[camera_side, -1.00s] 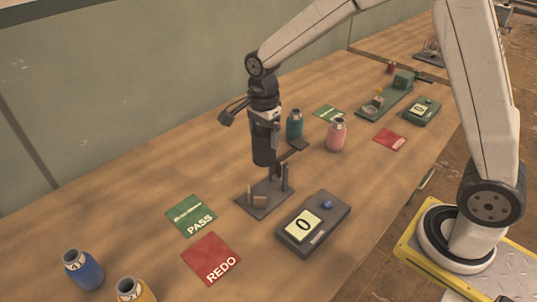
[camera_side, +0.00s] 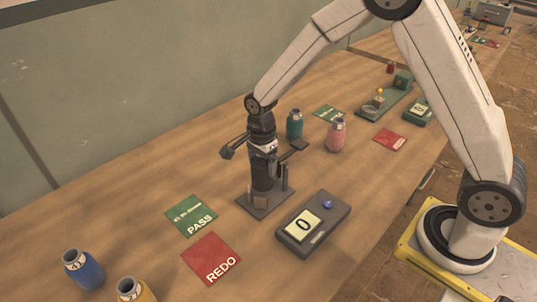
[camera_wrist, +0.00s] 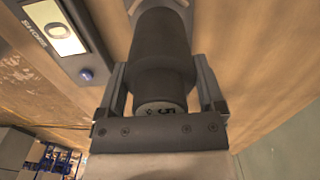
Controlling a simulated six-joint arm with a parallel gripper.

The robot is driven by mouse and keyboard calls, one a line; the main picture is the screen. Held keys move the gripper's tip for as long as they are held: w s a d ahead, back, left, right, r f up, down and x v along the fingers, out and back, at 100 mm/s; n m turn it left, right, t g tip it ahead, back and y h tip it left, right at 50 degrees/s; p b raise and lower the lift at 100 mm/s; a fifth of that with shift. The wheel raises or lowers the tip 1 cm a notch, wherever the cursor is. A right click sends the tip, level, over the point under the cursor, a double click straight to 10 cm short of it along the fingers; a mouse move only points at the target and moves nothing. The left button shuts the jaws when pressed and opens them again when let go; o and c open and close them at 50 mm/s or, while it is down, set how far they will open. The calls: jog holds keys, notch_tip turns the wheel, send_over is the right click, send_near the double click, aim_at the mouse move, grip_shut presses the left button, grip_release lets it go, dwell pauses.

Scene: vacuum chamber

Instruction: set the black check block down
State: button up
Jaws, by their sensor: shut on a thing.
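The black check block (camera_side: 262,176) is a dark upright cylinder in the side view. My gripper (camera_side: 264,148) is shut around its upper end from above. In the wrist view the block (camera_wrist: 162,55) sits between the two fingers of my gripper (camera_wrist: 161,98), and its pale marked top shows. The block's lower end is down among the upright posts of a grey stand (camera_side: 247,205). The posts partly hide that end, so I cannot tell if it touches the stand's base.
A grey meter (camera_side: 330,218) with a display reading 0 and a blue button is close on the right. A green PASS card (camera_side: 191,216) and a red REDO card (camera_side: 211,259) lie left. Teal (camera_side: 294,125) and pink (camera_side: 336,135) bottles stand behind; blue (camera_side: 83,270) and yellow (camera_side: 133,290) ones stand in front.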

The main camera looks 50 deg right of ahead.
aim_at(262, 177)
jog(key=shift+f, duration=2.6)
jog(key=shift+f, duration=0.2)
jog(key=o, duration=1.3)
jog(key=shift+c, duration=0.2)
jog(key=shift+r, duration=0.15)
notch_tip(262, 177, up, 12)
jog(key=shift+r, duration=0.1)
jog(key=shift+s, duration=0.1)
